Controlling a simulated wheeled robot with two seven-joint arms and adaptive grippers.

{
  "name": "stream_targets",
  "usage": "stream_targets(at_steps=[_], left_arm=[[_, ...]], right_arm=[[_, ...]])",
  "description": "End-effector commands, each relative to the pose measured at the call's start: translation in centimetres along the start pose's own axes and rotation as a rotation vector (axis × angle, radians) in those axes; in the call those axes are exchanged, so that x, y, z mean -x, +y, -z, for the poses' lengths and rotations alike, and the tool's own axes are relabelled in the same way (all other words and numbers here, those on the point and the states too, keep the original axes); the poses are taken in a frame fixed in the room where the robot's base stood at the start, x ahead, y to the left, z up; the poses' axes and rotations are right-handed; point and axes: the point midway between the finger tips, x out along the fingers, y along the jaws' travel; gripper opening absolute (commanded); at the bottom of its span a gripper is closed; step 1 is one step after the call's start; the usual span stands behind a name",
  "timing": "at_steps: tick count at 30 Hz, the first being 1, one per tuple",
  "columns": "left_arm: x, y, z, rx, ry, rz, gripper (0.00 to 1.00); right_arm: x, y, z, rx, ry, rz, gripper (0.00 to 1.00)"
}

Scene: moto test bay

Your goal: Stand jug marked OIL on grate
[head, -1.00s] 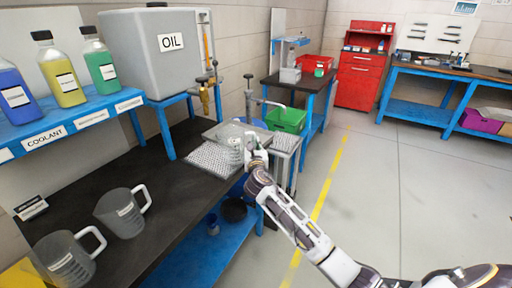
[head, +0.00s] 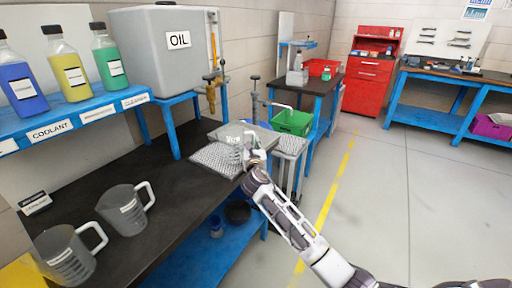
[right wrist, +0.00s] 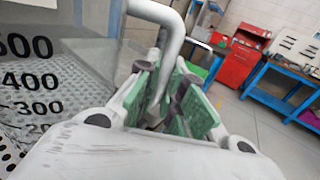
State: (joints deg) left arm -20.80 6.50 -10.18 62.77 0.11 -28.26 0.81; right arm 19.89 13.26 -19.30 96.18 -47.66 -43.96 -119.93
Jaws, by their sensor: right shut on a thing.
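A clear jug (head: 231,149) with a black measuring scale is held upright by its pale handle in my right gripper (head: 254,160). In the right wrist view, the green-padded fingers (right wrist: 168,104) are shut around the handle, and the jug wall (right wrist: 85,65) fills the left side. The jug is over the perforated grate (head: 208,160) on the bench, below the tap; I cannot tell whether its base touches. No OIL mark is readable on this jug. A large grey tank (head: 165,65) carries an OIL label. My left gripper is out of view.
Two more clear jugs, one (head: 125,212) behind the other (head: 66,258), stand on the dark bench (head: 165,185). Bottles (head: 68,68) stand on the blue shelf. A green bin (head: 293,122) is beyond the bench.

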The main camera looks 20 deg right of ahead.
Motion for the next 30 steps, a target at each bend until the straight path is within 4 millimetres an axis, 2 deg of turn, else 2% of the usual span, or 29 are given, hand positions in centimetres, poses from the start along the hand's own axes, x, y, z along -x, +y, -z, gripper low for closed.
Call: stream_targets(at_steps=[14, 21, 30], left_arm=[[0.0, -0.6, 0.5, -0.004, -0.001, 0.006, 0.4], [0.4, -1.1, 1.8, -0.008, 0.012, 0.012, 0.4], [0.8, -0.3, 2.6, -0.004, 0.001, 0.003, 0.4]], right_arm=[[-1.6, 2.5, 0.2, 0.0, -0.001, 0.0, 0.0], [-2.4, 3.6, 0.5, 0.001, -0.002, 0.0, 0.0], [-3.4, 5.1, 0.7, 0.0, -0.001, 0.0, 0.0]])
